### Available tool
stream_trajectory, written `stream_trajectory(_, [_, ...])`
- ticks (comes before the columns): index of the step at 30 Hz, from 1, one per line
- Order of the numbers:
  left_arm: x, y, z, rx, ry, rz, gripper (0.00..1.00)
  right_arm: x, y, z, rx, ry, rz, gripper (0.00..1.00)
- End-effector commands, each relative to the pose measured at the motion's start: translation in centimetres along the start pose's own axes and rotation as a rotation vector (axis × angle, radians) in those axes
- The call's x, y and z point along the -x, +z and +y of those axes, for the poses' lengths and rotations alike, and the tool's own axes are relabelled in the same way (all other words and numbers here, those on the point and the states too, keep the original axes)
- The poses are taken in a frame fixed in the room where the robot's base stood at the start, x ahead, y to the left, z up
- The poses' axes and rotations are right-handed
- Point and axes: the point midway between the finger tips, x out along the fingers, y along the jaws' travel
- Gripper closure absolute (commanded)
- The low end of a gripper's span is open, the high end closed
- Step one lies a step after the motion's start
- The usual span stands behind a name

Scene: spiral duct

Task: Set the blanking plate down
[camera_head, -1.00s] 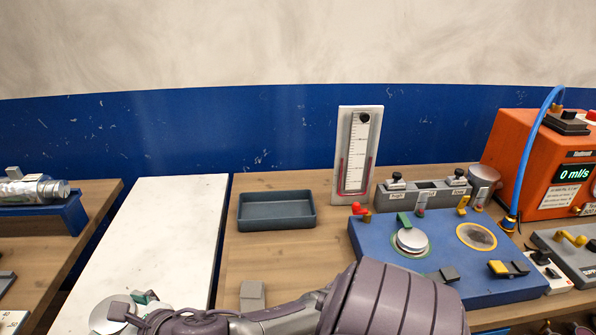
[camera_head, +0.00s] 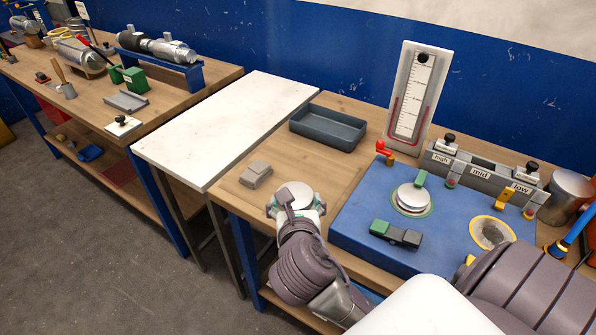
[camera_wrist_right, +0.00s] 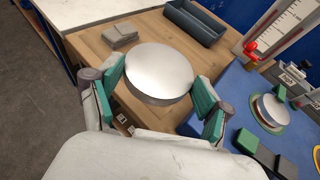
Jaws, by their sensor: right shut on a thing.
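The blanking plate appears to be the round silver disc (camera_head: 295,196) in my right gripper (camera_head: 295,212). In the right wrist view the plate (camera_wrist_right: 158,72) lies between the two green-padded fingers (camera_wrist_right: 158,85), with its bright flat face up. My right gripper is shut on it, above the front left part of the wooden bench (camera_head: 287,150). The gap between plate and bench cannot be judged exactly. My left gripper is not in view.
A dark tray (camera_head: 328,125) is farther back. The blue test box (camera_head: 360,225) stands to the right, with another silver disc (camera_head: 412,197) on it. The white table (camera_head: 230,120) at left is clear.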

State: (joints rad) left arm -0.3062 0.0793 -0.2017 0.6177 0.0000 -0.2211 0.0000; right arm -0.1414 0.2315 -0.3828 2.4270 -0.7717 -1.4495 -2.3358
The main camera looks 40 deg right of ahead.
Motion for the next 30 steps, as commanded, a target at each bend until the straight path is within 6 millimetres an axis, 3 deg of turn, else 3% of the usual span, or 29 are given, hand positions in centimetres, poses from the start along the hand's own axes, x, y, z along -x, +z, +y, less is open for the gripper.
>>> stream_trajectory(3, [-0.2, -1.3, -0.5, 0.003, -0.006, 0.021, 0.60, 0.2, -1.9, -3.3, -0.064, -0.150, 0.006, 0.67])
stream_trajectory(7, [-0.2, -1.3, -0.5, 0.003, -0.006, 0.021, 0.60, -0.2, -2.7, -4.6, -0.090, -0.218, -0.003, 0.67])
stream_trajectory(11, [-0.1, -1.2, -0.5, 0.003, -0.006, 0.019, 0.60, -2.5, -3.0, -4.0, -0.093, -0.227, -0.008, 0.67])
stream_trajectory(21, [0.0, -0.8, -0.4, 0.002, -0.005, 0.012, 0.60, -10.5, -4.4, -1.3, -0.094, -0.224, -0.007, 0.67])
stream_trajectory(27, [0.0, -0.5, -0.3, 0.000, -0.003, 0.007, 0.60, -12.3, -4.8, -0.6, -0.095, -0.222, -0.008, 0.67])
stream_trajectory(30, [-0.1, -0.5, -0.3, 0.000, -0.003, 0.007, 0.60, -12.8, -6.0, -0.6, -0.093, -0.223, -0.004, 0.67])
